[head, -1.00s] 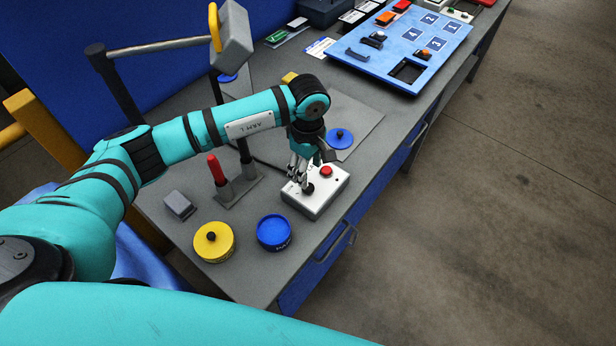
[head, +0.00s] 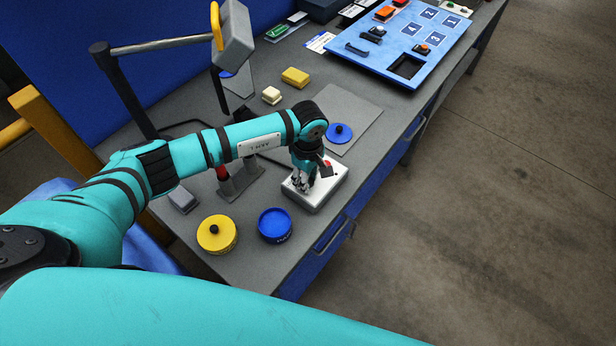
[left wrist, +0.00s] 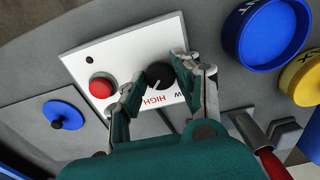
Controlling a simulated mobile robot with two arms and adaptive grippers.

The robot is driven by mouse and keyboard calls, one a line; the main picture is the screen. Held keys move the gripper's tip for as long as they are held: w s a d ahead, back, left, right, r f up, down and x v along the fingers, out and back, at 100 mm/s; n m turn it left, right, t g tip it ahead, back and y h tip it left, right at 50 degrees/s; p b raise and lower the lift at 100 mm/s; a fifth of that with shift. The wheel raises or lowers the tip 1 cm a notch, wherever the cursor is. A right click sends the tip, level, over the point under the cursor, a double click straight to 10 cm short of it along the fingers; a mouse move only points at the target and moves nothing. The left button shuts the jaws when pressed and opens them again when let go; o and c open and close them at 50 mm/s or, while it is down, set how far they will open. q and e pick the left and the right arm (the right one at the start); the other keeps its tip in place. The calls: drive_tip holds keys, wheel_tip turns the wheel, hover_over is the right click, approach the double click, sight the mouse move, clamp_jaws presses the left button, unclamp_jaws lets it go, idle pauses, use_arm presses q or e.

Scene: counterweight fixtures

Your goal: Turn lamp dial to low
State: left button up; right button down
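The white control box (head: 322,193) sits near the bench's front edge in the head view. In the left wrist view, its white face (left wrist: 115,52) carries a red button (left wrist: 101,87), a black dial (left wrist: 159,75) with a pale pointer mark, and red lettering HIGH (left wrist: 158,99). Only a "W" shows of another word beside it. My left gripper (head: 303,184) is low over the box. Its fingers (left wrist: 158,70) are parted on either side of the dial; the right finger is very close, and I cannot tell if it touches. The dial is hidden in the head view. My right gripper is not in view.
A blue round container (head: 274,225) and a yellow lidded one (head: 216,233) stand left of the box. A blue knobbed disc (head: 340,133) lies on a grey plate beyond the box.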

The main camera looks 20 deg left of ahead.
use_arm(q)
clamp_jaws()
drive_tip(key=n+b, duration=0.4)
drive_tip(key=shift+f, duration=0.2)
drive_tip(key=n+b, duration=0.3)
drive_tip(key=n, duration=0.1)
drive_tip(key=shift+n, duration=0.3)
drive_tip(key=n+b, duration=0.4)
drive_tip(key=n, duration=0.1)
drive_tip(key=shift+r+n+b, duration=0.2)
drive_tip(key=shift+n+b, duration=0.85)
drive_tip(key=shift+n, duration=1.05)
